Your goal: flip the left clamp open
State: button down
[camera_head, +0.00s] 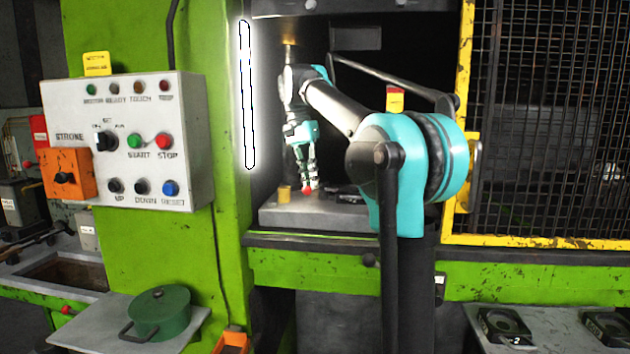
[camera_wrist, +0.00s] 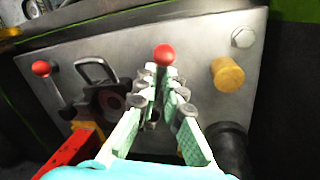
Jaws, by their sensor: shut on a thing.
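The left clamp's red ball knob (camera_head: 308,188) shows at the lower tip of my gripper (camera_head: 306,176), low inside the press opening. In the wrist view, the same knob (camera_wrist: 164,54) sits at the tips of my gripper's fingers (camera_wrist: 158,80), which are closed on the clamp handle just below it. The fingers hide most of the lever and its pivot. A second red-knobbed clamp lever (camera_wrist: 42,69) lies at the left of the wrist view, apart from my gripper.
A grey bolster plate (camera_head: 290,212) carries the clamps. A brass post (camera_head: 284,193) stands close by, also in the wrist view (camera_wrist: 227,75). A dark die part (camera_wrist: 110,100) with a loop handle (camera_wrist: 97,72) lies between the levers. The green press column (camera_head: 225,150) borders the opening.

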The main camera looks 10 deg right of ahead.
jog(key=m, duration=0.1)
jog(key=w+a+m, duration=0.1)
jog(key=m, duration=0.1)
jog(key=shift+w+a+m+g+y, duration=0.25)
jog(key=shift+m+g+y, duration=0.05)
jog(key=shift+w+a+m+y, duration=0.2)
jog(key=shift+w+m, duration=0.4)
jog(key=shift+m, duration=0.45)
jog(key=shift+w+a+m+y, duration=0.15)
jog(key=shift+w+m, duration=0.4)
jog(key=shift+m, duration=0.5)
jog(key=shift+w, duration=0.1)
jog(key=c, duration=1.6)
grip_release()
jog(key=shift+a, duration=0.15)
jog(key=shift+r, duration=0.25)
jog(key=shift+w+r, duration=0.25)
jog(key=shift+r, duration=0.9)
jog(key=shift+w+r, duration=0.25)
jog(key=shift+r, duration=0.9)
jog(key=shift+w+r, duration=0.25)
jog(key=shift+r, duration=0.9)
